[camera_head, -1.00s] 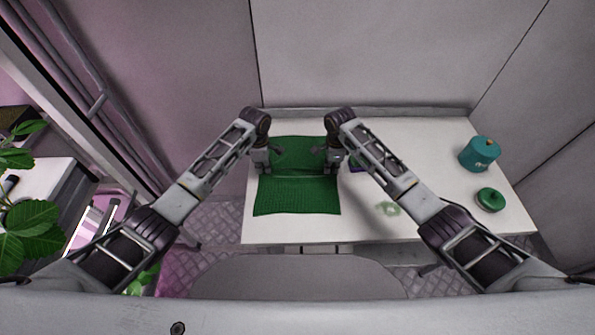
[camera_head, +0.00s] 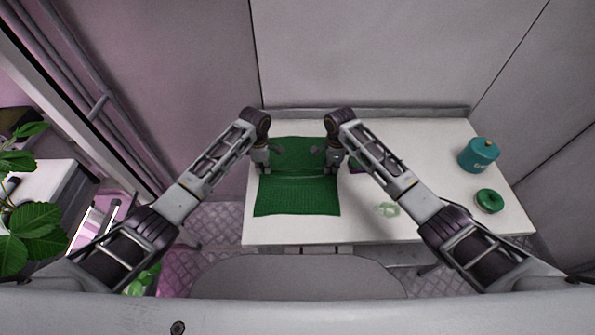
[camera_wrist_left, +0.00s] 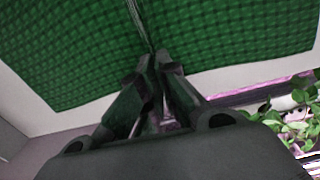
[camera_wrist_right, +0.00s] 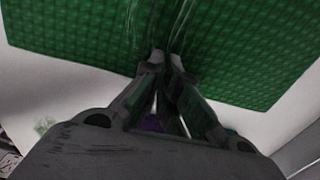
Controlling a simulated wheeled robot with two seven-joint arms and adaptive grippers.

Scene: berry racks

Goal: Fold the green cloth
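The green cloth (camera_head: 297,198) lies spread on the left part of the white table, with a ridge running across its middle between my grippers. My left gripper (camera_head: 270,155) is at the cloth's left side; in the left wrist view its fingertips (camera_wrist_left: 156,64) are close together on a pinched crease of the cloth (camera_wrist_left: 80,60). My right gripper (camera_head: 323,155) is at the cloth's right side; in the right wrist view its fingertips (camera_wrist_right: 166,62) close on raised ridges of the cloth (camera_wrist_right: 235,55). The cloth between the fingertips is mostly hidden.
The white table (camera_head: 430,150) has free room at the middle and right. A teal canister (camera_head: 478,156) and a round green container (camera_head: 489,201) stand at the right. A small translucent green item (camera_head: 388,209) lies near the front. A purple object (camera_head: 356,167) is partly hidden by my right arm.

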